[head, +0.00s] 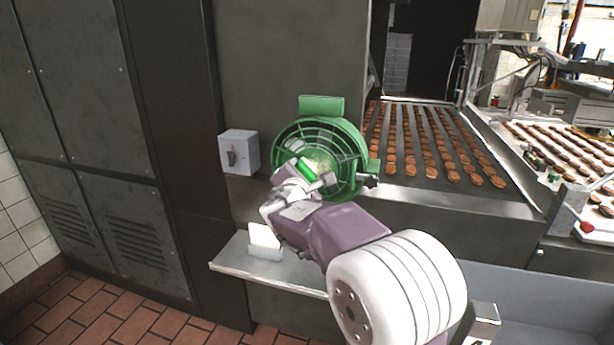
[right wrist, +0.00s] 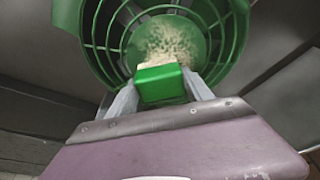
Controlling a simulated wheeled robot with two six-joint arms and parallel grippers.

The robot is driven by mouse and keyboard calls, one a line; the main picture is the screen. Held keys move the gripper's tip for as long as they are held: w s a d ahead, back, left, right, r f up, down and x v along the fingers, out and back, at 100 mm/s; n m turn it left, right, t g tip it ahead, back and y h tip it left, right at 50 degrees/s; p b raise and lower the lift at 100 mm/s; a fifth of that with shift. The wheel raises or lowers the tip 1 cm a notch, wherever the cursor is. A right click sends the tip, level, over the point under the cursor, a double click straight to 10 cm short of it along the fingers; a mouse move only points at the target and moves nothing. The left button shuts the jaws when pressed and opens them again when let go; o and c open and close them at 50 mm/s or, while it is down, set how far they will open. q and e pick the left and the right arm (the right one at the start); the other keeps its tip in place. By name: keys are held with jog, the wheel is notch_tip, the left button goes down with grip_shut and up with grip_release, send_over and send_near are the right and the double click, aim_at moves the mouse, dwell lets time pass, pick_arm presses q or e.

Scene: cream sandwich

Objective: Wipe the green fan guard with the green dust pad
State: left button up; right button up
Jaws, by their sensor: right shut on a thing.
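The green fan guard (head: 350,140) is a round ribbed cage on the grey machine wall, with a green block on top. In the right wrist view the guard (right wrist: 97,30) fills the top, and its hub (right wrist: 190,38) carries a pale, crumb-like smear. My right gripper (head: 313,179) is shut on the green dust pad (head: 306,168), in front of the guard. In the right wrist view the dust pad (right wrist: 160,84) sits between the fingers, with a pale edge toward the hub. Whether it touches the guard I cannot tell. My left gripper is not in view.
A grey switch box (head: 239,152) is on the wall left of the guard. A metal shelf (head: 228,262) below holds a white block in a small holder (head: 265,243). A conveyor (head: 440,130) with rows of brown biscuits runs at the right.

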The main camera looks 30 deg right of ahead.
jog(key=shift+w+a, duration=0.8)
jog(key=shift+w, duration=0.1)
jog(key=shift+r+p, duration=0.5)
jog(key=shift+r, duration=0.2)
jog(key=shift+s+d+f+b, duration=0.15)
jog(key=shift+s+d+b, duration=0.25)
jog(key=shift+b, duration=0.15)
jog(key=shift+s+d+b, duration=0.45)
jog(key=shift+s+d, duration=0.15)
jog(key=shift+s, duration=0.05)
jog(key=shift+s+d, duration=0.1)
jog(key=shift+s, duration=0.05)
jog(key=shift+s+d+b, duration=0.25)
jog(key=shift+s+b, duration=0.05)
jog(key=shift+s+d+b, duration=0.5)
jog(key=shift+s+d, duration=0.35)
jog(key=shift+s, duration=0.15)
jog(key=shift+s+d+b, duration=0.5)
jog(key=shift+s+d, duration=0.3)
jog(key=shift+s, duration=0.2)
jog(key=shift+a, duration=0.1)
